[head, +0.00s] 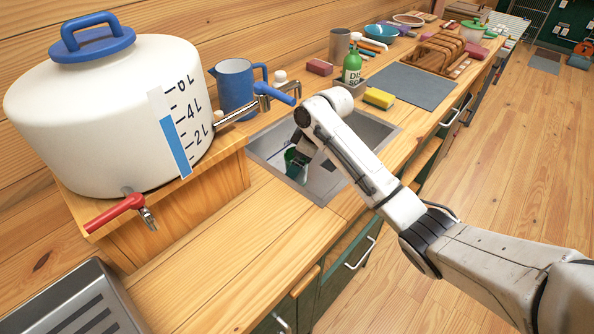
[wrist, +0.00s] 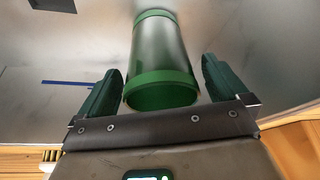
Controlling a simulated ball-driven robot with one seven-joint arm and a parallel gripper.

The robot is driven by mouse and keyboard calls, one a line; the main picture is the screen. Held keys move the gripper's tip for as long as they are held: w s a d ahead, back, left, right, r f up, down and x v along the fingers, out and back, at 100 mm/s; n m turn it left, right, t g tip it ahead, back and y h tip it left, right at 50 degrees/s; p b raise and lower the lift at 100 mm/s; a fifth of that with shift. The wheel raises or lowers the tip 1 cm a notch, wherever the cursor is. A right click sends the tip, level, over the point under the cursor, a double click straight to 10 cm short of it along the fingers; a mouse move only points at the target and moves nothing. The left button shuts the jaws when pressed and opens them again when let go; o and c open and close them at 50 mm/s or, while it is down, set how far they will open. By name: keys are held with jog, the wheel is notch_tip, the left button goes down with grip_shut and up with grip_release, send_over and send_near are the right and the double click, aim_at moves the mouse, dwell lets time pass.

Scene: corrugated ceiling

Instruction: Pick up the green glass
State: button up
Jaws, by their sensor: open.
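The green glass (wrist: 160,60) lies or stands inside the metal sink; in the wrist view it is a clear cylinder with green bands at both ends. In the head view it is partly visible as a green shape (head: 296,163) in the sink, beside my arm's end. My gripper (wrist: 160,88) is open, with one dark green finger on each side of the glass's near end. Gaps show between the fingers and the glass. In the head view the gripper is mostly hidden by my arm.
The sink (head: 318,190) has metal walls around the gripper. A faucet with a blue handle (head: 275,94) reaches over its back left edge. A thin blue stick (wrist: 70,83) lies in the sink. A yellow sponge (head: 379,98) and green soap bottle (head: 352,68) stand behind. A large white water tank (head: 90,120) is at left.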

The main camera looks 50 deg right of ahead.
jog(key=shift+w+a+f, duration=0.1)
jog(key=shift+w+f, duration=0.05)
jog(key=shift+f, duration=0.25)
jog(key=c, duration=1.2)
jog(key=shift+c, duration=0.9)
jog(key=shift+r, duration=0.15)
